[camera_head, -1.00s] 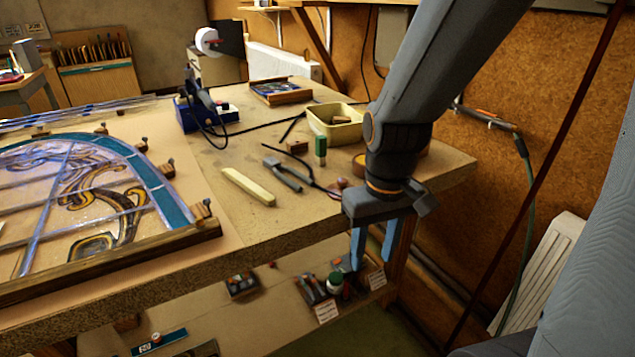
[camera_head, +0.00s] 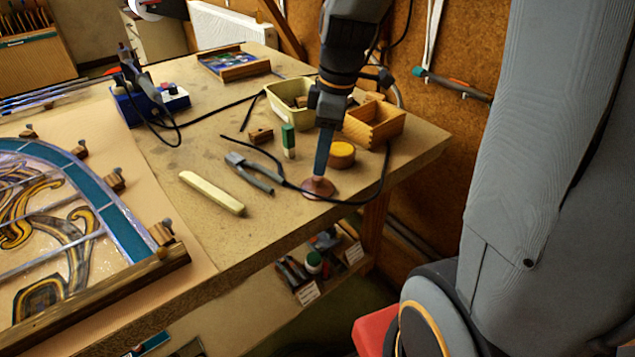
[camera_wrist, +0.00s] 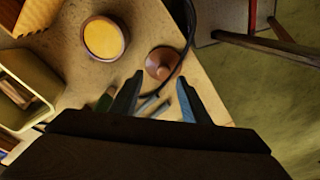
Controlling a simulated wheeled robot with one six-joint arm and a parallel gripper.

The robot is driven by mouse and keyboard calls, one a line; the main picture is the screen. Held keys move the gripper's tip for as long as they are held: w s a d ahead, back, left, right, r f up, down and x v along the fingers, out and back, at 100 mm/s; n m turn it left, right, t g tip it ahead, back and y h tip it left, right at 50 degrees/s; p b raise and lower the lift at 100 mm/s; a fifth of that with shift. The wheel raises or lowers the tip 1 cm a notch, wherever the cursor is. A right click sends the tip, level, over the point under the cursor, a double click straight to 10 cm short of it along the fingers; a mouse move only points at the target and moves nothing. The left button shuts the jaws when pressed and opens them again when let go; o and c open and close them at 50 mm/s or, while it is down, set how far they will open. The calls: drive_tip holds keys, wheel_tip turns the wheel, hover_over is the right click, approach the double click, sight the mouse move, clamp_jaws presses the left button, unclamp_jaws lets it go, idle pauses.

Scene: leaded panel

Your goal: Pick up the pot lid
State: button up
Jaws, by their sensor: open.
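The pot lid (camera_head: 320,187) is a small reddish-brown disc with a raised knob, lying on the workbench near its front right edge. In the wrist view the lid (camera_wrist: 158,72) lies just beyond the fingertips, roughly centred between them. My gripper (camera_head: 322,174) points down at the lid in the head view and hides part of it. In the wrist view the gripper (camera_wrist: 160,80) is open with nothing between its blue fingers. I cannot tell whether a finger touches the lid.
A round pot with a yellow top (camera_head: 341,154) stands close behind the lid. A black cable (camera_head: 362,201) curves around the lid. The bench edge is close in front.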

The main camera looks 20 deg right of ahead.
sight(317, 178)
drive_tip(key=f, duration=0.2)
drive_tip(key=f+p, duration=0.1)
drive_tip(key=shift+s+a+f, duration=0.25)
drive_tip(key=shift+a, duration=0.15)
drive_tip(key=shift+w+f, duration=0.1)
drive_tip(key=shift+f, duration=0.55)
clamp_jaws()
